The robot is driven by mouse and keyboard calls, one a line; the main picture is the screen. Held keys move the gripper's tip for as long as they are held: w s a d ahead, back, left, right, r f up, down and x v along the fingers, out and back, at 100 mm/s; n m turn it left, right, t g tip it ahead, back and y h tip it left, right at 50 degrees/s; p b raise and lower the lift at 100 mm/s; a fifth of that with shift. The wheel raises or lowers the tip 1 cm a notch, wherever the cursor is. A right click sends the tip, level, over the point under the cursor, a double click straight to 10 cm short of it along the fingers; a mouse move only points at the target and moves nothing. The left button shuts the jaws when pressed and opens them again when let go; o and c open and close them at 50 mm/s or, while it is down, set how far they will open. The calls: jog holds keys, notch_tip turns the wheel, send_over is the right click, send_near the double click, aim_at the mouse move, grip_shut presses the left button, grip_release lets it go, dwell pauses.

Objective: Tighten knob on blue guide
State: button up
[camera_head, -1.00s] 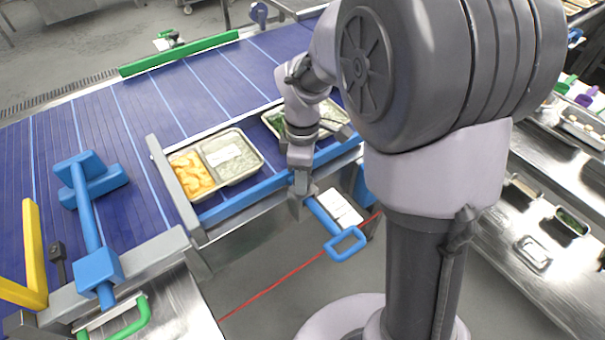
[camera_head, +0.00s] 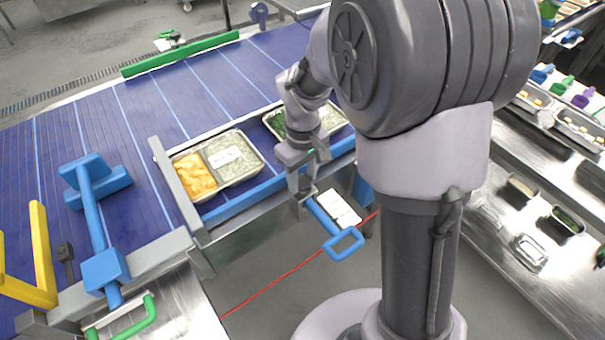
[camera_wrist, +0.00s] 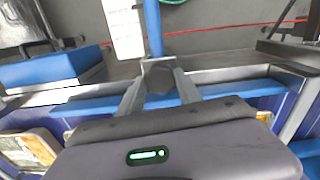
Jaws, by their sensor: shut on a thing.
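The blue guide (camera_head: 228,207) is a long blue rail along the near edge of the conveyor; its rail also shows in the wrist view (camera_wrist: 88,108). A blue rod ending in a loop handle (camera_head: 345,244) sticks out from the rail side towards me. In the wrist view, a dark grey knob (camera_wrist: 160,88) sits at the inner end of the rod. My gripper (camera_head: 303,192) is at that end of the rod, its two fingers shut on the knob. The wrist hides part of the rail in the head view. How tight the knob is cannot be seen.
A tray with orange food and rice (camera_head: 205,168) lies on the belt behind the rail, with another tray (camera_head: 275,123) beside my wrist. A second blue guide (camera_head: 95,215) and a yellow bracket (camera_head: 42,258) stand at left. A white labelled box (camera_head: 338,207) is beside the rod.

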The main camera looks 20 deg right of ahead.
jog(key=m, duration=0.4)
jog(key=shift+m, duration=0.3)
jog(key=m, duration=0.5)
jog(key=m+b, duration=0.1)
jog(key=m, duration=0.5)
jog(key=shift+d, duration=0.1)
jog(key=shift+m+b, duration=0.5)
jog(key=shift+m, duration=1.9)
jog(key=o, duration=1.4)
jog(key=shift+c, duration=0.2)
